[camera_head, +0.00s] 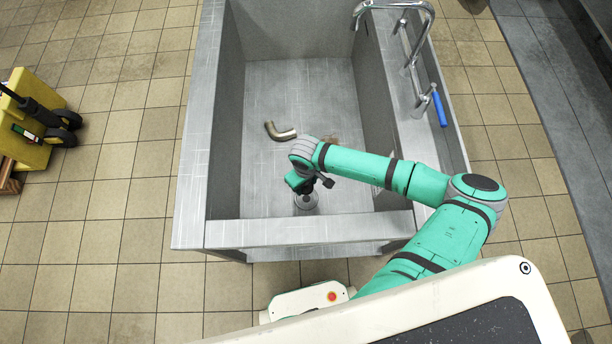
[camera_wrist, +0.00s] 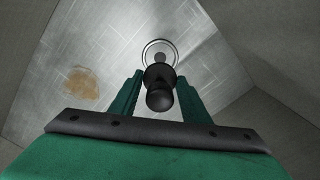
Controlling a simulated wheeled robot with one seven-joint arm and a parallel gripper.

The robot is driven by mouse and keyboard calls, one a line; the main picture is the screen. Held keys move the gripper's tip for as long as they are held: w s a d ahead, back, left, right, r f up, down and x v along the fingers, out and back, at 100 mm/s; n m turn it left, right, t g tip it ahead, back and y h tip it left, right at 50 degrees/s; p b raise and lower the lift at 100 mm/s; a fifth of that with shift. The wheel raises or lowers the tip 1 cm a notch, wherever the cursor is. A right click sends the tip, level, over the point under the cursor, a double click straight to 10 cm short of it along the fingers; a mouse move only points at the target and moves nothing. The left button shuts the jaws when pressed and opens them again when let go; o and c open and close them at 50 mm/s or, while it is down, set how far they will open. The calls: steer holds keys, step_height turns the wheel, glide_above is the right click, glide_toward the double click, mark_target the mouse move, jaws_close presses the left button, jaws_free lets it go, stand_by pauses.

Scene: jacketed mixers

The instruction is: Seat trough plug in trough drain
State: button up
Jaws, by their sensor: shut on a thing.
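My gripper (camera_head: 302,186) is low inside the grey trough (camera_head: 225,150), near its front wall. It is shut on the trough plug (camera_wrist: 160,98), whose dark rounded knob sits between the two green fingers in the wrist view (camera_wrist: 160,80). A round, pale-rimmed metal ring (camera_wrist: 146,46) shows just beyond the plug. It looks like the trough drain, and a round metal piece also shows under my gripper in the head view (camera_head: 308,203). The plug's lower end overlaps the ring in the wrist view. I cannot tell whether it touches or enters the drain.
A bent brass-coloured pipe (camera_head: 280,132) lies on the trough floor behind my gripper. A brown patch (camera_wrist: 81,88) is on the floor to the left in the wrist view. A tap (camera_head: 405,45) and a blue handle (camera_head: 439,108) are on the right rim. A yellow truck (camera_head: 35,125) stands left.

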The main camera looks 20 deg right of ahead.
steer(key=shift+f, duration=5.75)
steer(key=shift+s+d, duration=0.15)
